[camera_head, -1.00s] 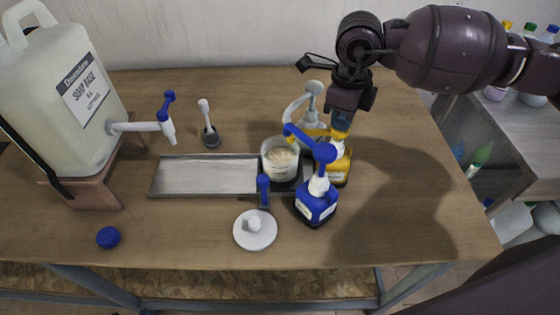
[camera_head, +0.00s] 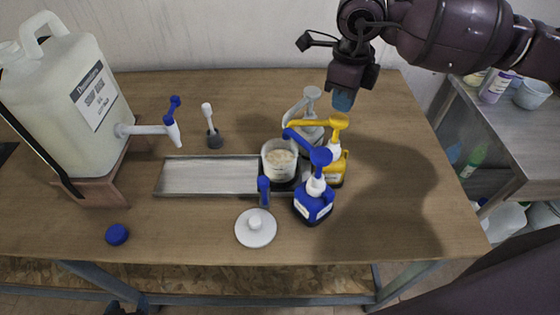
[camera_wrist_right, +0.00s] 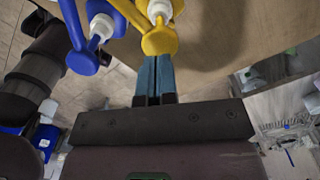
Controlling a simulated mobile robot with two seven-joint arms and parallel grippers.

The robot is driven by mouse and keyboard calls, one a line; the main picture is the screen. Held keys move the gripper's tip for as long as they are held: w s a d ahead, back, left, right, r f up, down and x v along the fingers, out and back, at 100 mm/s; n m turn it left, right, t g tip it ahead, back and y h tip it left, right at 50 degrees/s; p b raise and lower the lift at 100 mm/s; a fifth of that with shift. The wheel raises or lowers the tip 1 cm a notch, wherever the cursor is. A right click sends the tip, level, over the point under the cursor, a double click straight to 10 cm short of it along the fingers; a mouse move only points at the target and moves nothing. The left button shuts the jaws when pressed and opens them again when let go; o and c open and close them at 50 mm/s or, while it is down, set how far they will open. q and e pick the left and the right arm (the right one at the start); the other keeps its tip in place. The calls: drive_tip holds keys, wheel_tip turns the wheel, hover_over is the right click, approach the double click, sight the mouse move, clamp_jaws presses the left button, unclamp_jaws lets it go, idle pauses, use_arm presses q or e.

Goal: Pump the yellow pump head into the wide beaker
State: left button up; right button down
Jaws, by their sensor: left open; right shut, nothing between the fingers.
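The yellow pump head (camera_head: 339,121) stands raised on its yellow bottle (camera_head: 338,168), its spout pointing left toward the wide beaker (camera_head: 280,163). The beaker is clear, holds pale content and stands on a dark base. My right gripper (camera_head: 343,100) is shut and empty, its blue fingertips just above the yellow pump head. The right wrist view shows the fingertips (camera_wrist_right: 155,78) close to the yellow head (camera_wrist_right: 159,40); whether they touch is unclear. Only a small dark part of my left gripper (camera_head: 116,308) shows at the bottom edge; it is open.
A blue pump bottle (camera_head: 314,205) stands in front of the yellow one, and a grey pump (camera_head: 311,128) behind. Left are a metal tray (camera_head: 208,176), a white lid (camera_head: 256,229), a blue cap (camera_head: 117,234) and a large canister (camera_head: 65,110). The table's right side is clear.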

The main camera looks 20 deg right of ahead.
sight(339, 118)
drive_tip(key=shift+f, duration=0.1)
idle(0.4)
drive_tip(key=shift+f+b, duration=0.7)
drive_tip(key=shift+f, duration=0.25)
drive_tip(key=shift+f+b, duration=0.45)
drive_tip(key=shift+f, duration=0.35)
drive_tip(key=shift+f+b, duration=0.75)
drive_tip(key=shift+f, duration=0.7)
drive_tip(key=shift+r, duration=0.1)
drive_tip(key=shift+r+p, duration=0.6)
drive_tip(key=shift+r, duration=0.55)
drive_tip(key=shift+r+p, duration=0.95)
drive_tip(key=shift+r, duration=1.15)
